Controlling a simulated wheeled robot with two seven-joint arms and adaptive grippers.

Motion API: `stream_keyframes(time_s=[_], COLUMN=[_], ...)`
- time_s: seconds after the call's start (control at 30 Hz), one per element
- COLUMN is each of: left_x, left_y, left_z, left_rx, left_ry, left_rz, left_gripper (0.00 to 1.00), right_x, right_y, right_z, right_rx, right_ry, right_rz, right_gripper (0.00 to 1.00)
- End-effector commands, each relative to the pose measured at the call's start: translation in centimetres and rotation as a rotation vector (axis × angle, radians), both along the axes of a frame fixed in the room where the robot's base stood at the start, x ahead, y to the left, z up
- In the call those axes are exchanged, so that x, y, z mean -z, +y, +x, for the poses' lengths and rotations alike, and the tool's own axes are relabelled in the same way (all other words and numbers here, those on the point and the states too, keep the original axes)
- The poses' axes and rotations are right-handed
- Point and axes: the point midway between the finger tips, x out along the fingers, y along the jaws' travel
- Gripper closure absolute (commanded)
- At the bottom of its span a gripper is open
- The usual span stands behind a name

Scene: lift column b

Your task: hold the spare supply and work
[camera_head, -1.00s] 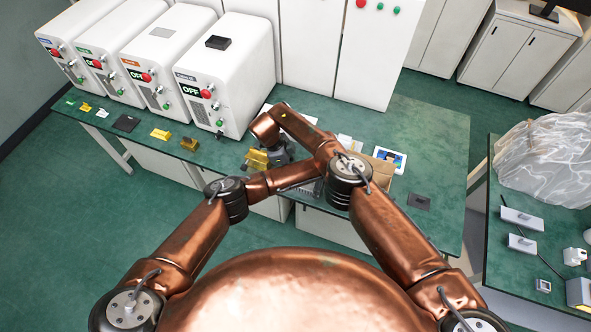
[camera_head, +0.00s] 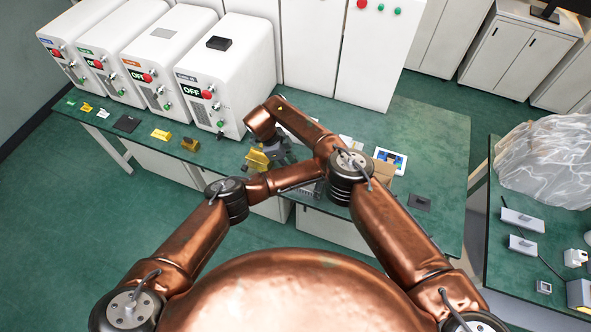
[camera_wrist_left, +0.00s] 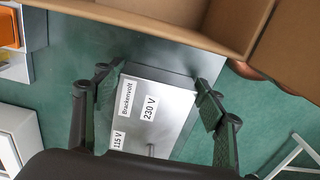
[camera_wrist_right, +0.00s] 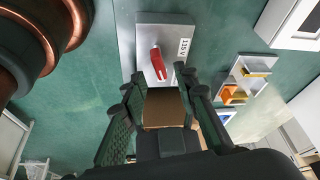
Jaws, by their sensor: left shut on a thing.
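In the head view the left gripper is hidden behind my right arm. My right gripper (camera_wrist_right: 163,85) has its fingers apart on either side of a brown block (camera_wrist_right: 165,107); I cannot tell whether they touch it. Beyond its fingertips is a grey box with a red switch (camera_wrist_right: 157,65) and a 115 V label. In the head view the right gripper (camera_head: 272,155) is by the bench's front edge, partly covered.
A cardboard carton (camera_wrist_left: 190,18) is close to the left gripper. White cabinets (camera_head: 230,75) with OFF signs stand at the back left of the green bench (camera_head: 435,140). Yellow pieces (camera_head: 160,135) lie along its front edge. The bench's right part is mostly clear.

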Motion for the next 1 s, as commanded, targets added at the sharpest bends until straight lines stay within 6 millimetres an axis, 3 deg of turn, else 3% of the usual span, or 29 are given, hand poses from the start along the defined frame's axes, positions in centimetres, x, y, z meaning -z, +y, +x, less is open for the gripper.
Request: stream_keyframes(time_s=[0.2,0.4,0.9,0.93,1.0], left_x=[0.0,0.0,0.0,0.0,0.0], left_y=[0.0,0.0,0.0,0.0,0.0], left_z=[0.0,0.0,0.0,0.0,0.0], left_rx=[0.001,0.001,0.0,0.0,0.0], left_ry=[0.0,-0.001,-0.001,-0.001,-0.001], left_rz=[-0.001,-0.001,0.0,0.0,0.0], left_gripper=[0.66,0.66,0.66,0.35,0.3], right_x=[-4.4,-7.0,-7.8,-7.8,-7.8], right_y=[1.8,2.9,3.2,3.2,3.2], right_z=[0.1,0.0,0.0,0.0,0.0], right_rx=[-0.002,-0.001,0.0,0.0,0.0], right_ry=[-0.004,-0.002,0.0,0.0,0.0], right_rz=[0.0,0.0,0.0,0.0,0.0], right_gripper=[0.72,0.72,0.72,0.72,0.72])
